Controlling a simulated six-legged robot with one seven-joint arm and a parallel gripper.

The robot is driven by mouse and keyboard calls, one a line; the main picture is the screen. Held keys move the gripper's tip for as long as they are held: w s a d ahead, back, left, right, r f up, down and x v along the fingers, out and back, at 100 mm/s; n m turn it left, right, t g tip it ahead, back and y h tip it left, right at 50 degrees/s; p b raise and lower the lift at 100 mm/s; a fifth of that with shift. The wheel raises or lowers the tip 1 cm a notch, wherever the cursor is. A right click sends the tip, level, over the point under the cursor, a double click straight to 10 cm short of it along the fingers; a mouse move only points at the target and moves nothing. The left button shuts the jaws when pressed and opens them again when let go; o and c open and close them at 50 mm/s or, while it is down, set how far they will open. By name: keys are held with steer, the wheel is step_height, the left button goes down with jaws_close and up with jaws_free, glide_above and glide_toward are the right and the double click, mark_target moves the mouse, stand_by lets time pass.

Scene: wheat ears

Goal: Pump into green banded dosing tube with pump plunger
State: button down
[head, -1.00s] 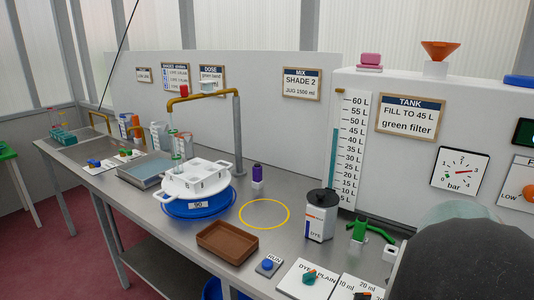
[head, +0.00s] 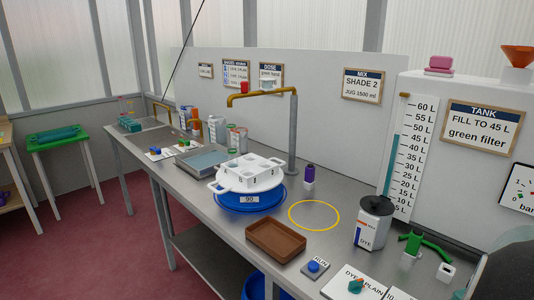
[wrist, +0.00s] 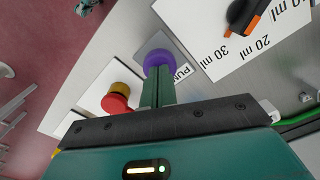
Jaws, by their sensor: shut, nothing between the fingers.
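In the wrist view the purple round pump plunger (wrist: 158,60) stands on a grey plate marked with a partly hidden "PUM…" label. My gripper (wrist: 156,78) is shut and empty, with its green fingers pointing at the plunger. The fingertips overlap its near edge, and I cannot tell whether they touch it. In the head view small clear tubes with green bands (head: 233,128) stand behind the white rack, near the spout. I cannot tell which one is the dosing tube. My gripper and the plunger are out of the head view.
A red knob with a yellow collar (wrist: 116,100) stands left of the plunger. A white card (wrist: 235,40) marked in ml carries a black and orange piece. In the head view a brown tray (head: 275,240), the RUN button (head: 314,266) and a dye canister (head: 374,222) occupy the bench.

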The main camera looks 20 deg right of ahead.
steer(key=shift+r, duration=2.4)
steer(key=shift+f, duration=0.15)
steer(key=shift+f, duration=2.65)
steer(key=shift+r, duration=2.8)
steer(key=shift+f, duration=0.1)
